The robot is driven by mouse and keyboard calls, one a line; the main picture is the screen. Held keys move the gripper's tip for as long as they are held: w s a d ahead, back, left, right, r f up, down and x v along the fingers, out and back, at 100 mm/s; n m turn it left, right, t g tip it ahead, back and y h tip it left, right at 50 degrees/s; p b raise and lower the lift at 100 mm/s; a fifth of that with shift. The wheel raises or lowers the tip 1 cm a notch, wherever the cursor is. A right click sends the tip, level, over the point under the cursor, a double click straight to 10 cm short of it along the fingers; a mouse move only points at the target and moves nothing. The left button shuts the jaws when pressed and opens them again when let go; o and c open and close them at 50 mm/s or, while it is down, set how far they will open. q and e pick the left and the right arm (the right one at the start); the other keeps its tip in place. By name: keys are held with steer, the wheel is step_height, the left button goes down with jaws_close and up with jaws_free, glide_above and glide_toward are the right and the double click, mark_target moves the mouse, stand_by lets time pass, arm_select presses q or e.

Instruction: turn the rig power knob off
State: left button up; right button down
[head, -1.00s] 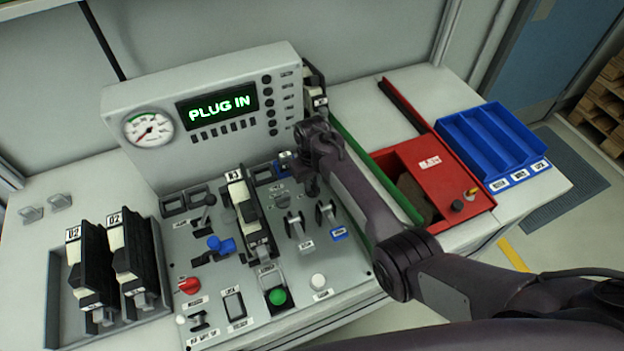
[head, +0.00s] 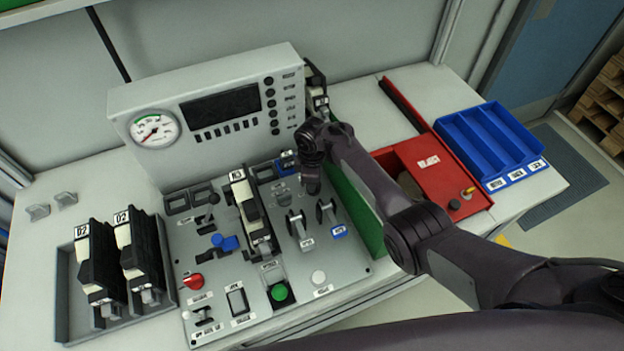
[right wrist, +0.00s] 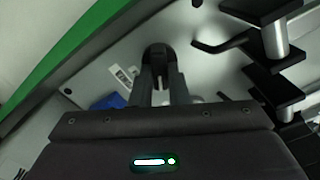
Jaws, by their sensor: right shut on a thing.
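My right gripper (head: 312,188) reaches down to the back right of the grey control panel (head: 345,262). In the right wrist view its fingers (right wrist: 160,78) are shut on a dark round knob (right wrist: 157,52) at the panel's surface. A small white label (right wrist: 125,76) lies beside it, too small to read. In the head view the gripper hides this knob. The rig's display (head: 222,105) is dark. A red knob (head: 192,281) at the panel's front left stands apart from the gripper. My left gripper is not in view.
Two levers (head: 299,225) stand just in front of the gripper. A black module (head: 248,210) sits upright left of it. The green wall (head: 352,205), a red box (head: 445,180) and a blue tray (head: 490,145) lie to the right. Two modules (head: 96,262) stand at left.

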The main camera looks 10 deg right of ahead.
steer(key=n, duration=0.5)
steer(key=shift+s+n, duration=0.1)
steer(key=shift+n, duration=0.2)
stand_by(0.4)
steer(key=c, duration=1.4)
jaws_free()
step_height(320, 180, up, 8)
steer(key=shift+f+p, duration=0.1)
steer(key=shift+p, duration=0.4)
